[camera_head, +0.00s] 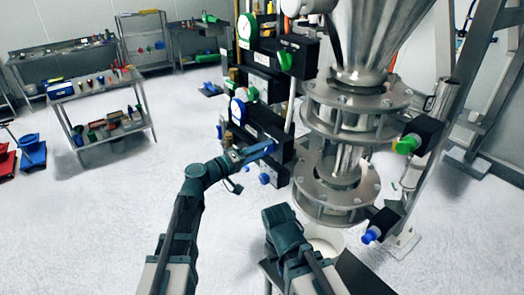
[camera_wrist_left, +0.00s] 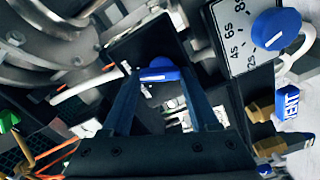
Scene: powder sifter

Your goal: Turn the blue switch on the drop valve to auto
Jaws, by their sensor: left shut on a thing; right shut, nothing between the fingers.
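The blue switch (camera_wrist_left: 160,70) sits on the face of a black box in the left wrist view, between my left gripper's two fingertips (camera_wrist_left: 161,75). In the head view my left gripper (camera_head: 257,152) reaches from the left to the black valve box (camera_head: 270,125), shut on the blue switch, which its fingers mostly cover. The auto marking cannot be read. My right gripper (camera_head: 284,222) is shut and empty, in front of and below the steel flanges, apart from everything.
The steel hopper (camera_head: 375,35) and flanged column (camera_head: 335,190) stand right of my left gripper. A green switch (camera_head: 408,144) and another blue switch (camera_head: 371,235) are on boxes at right. A blue dial knob (camera_wrist_left: 277,28) is close by.

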